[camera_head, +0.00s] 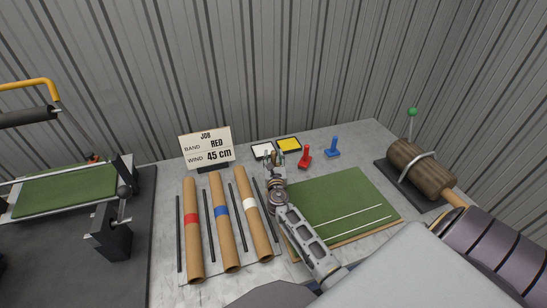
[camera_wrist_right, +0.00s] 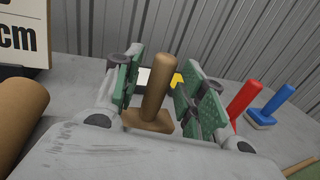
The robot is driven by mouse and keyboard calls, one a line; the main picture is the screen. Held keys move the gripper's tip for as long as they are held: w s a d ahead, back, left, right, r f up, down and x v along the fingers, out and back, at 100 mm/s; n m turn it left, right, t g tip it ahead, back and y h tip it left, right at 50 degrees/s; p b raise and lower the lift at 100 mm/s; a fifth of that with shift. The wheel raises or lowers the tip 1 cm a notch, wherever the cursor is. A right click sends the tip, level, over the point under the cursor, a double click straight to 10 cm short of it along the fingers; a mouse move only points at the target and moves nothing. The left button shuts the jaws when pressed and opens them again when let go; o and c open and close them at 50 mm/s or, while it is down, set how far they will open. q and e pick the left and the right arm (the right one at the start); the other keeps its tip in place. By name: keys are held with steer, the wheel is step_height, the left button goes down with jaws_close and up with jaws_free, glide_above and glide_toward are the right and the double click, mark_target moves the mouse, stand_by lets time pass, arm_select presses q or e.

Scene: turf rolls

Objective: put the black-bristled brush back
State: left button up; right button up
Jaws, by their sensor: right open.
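My right gripper (camera_head: 275,161) is over the back of the table, in front of the white and yellow pads. In the right wrist view, its green-padded fingers (camera_wrist_right: 163,78) stand open on either side of a brush with a wooden handle (camera_wrist_right: 157,90). The handle leans slightly, and its base rests on the table. Beside it are a red-handled brush (camera_head: 305,156) and a blue-handled brush (camera_head: 332,146), both upright. The blue one has a pale underside in the right wrist view (camera_wrist_right: 262,119). I cannot make out which brush has black bristles. My left gripper is out of view.
A white-framed pad (camera_head: 262,150) and a yellow pad (camera_head: 288,144) lie behind. Several banded tubes (camera_head: 222,222) and dark rods lie left. A green turf mat (camera_head: 340,200) lies right, before a clamped log (camera_head: 420,170).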

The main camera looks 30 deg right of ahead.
steer(key=shift+b+v, duration=0.55)
steer(key=shift+v, duration=4.95)
